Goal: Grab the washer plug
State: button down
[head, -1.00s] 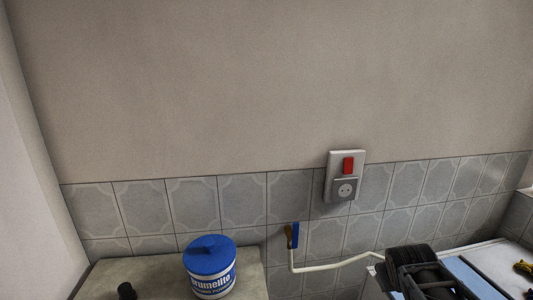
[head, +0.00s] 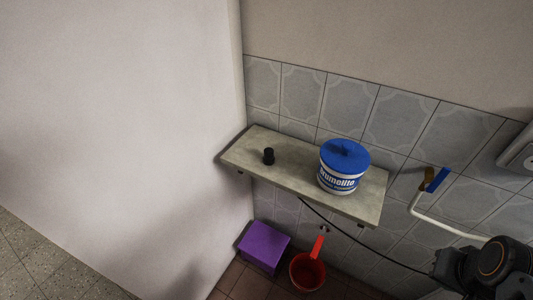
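A small black upright piece that looks like the washer plug (head: 268,156) stands on the left part of the stone shelf (head: 236,158) in the head view. A thin black cable (head: 365,246) hangs from below the shelf's front edge and runs down to the right towards my arm. Whether the cable joins the plug is hidden by the shelf. Only dark joints of my arm show at the lower right corner, well apart from the plug. No gripper fingers are seen.
A white tub with a blue lid (head: 344,168) stands on the shelf, right of the plug. A blue-handled valve and white pipe (head: 437,181) and part of a wall socket (head: 521,152) are at right.

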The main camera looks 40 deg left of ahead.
aim_at(268, 158)
jog(key=u, duration=1.65)
jog(key=k, duration=0.5)
jog(key=u, duration=1.45)
jog(key=i, duration=1.25)
jog(key=z, duration=1.9)
